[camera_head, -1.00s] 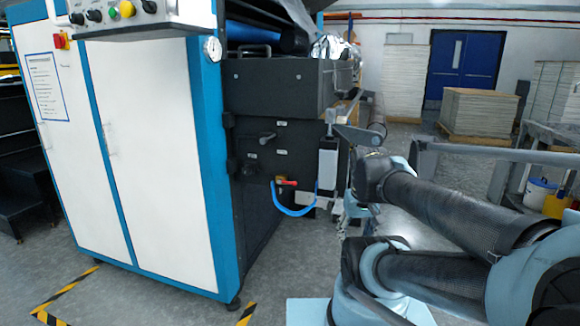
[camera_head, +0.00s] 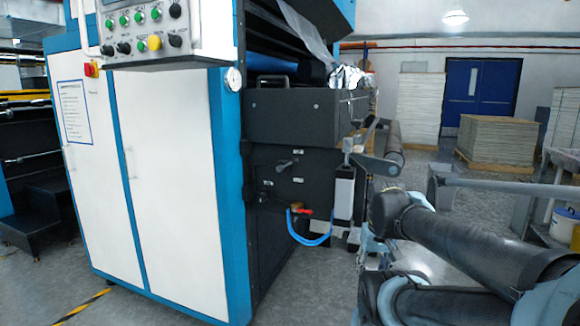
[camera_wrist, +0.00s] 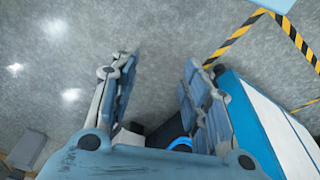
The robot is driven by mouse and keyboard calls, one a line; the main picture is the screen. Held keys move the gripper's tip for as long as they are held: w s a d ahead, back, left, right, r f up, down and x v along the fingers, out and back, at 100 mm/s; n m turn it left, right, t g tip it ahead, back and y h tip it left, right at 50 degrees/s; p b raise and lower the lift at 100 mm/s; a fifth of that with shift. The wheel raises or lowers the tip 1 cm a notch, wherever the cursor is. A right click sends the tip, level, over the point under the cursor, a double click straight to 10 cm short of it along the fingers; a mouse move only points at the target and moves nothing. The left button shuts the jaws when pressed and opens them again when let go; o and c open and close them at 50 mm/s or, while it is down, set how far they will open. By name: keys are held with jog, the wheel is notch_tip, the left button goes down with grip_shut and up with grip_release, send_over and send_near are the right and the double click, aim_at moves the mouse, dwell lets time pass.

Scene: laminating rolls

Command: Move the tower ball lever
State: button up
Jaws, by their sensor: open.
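The tower ball lever looks like the small red handle (camera_head: 305,212) on a brass-coloured valve (camera_head: 295,206), low on the dark end of the blue and white machine. A curved blue hose (camera_head: 303,239) hangs from it. In the wrist view my gripper (camera_wrist: 158,82) is open, with two blue-grey fingers spread apart over the grey floor and nothing between them. The blue hose shows partly in the wrist view (camera_wrist: 180,145), low behind the gripper base; the lever cannot be made out there. In the head view my arm is right of the valve, and the gripper is hard to make out.
The blue and white machine (camera_head: 176,180) fills the left and middle. Its dark box (camera_head: 290,117) juts out above the valve. Rollers (camera_head: 392,142) stick out at its right. Striped floor tape (camera_wrist: 238,36) shows in the wrist view. Stacked pallets (camera_head: 497,140) stand far back.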

jog(key=shift+w+a+r+n, duration=0.1)
jog(key=shift+r+n, duration=0.1)
jog(key=shift+r, duration=0.35)
jog(key=shift+w+a+r+n, duration=0.1)
jog(key=shift+r+n, duration=0.1)
jog(key=shift+r, duration=0.3)
grip_shut()
jog(key=w+a+r+n+h, duration=0.1)
jog(key=w+a+r+n, duration=0.35)
jog(key=w+r, duration=0.45)
jog(key=w+a+r+n, duration=0.45)
jog(key=w+r, duration=0.25)
jog(key=r, duration=0.4)
jog(key=w+a+r+n, duration=0.4)
jog(key=a+r, duration=0.3)
jog(key=a, duration=0.4)
jog(key=w+a+r+n+t, duration=0.1)
jog(key=w+a+r+n, duration=0.3)
jog(key=w+a+r, duration=0.3)
jog(key=a+r, duration=0.1)
jog(key=a, duration=0.3)
jog(key=shift+w+a+r+n+h, duration=0.2)
jog(key=shift+w+r+n+h, duration=0.1)
jog(key=shift+h, duration=0.1)
jog(key=shift+f, duration=0.1)
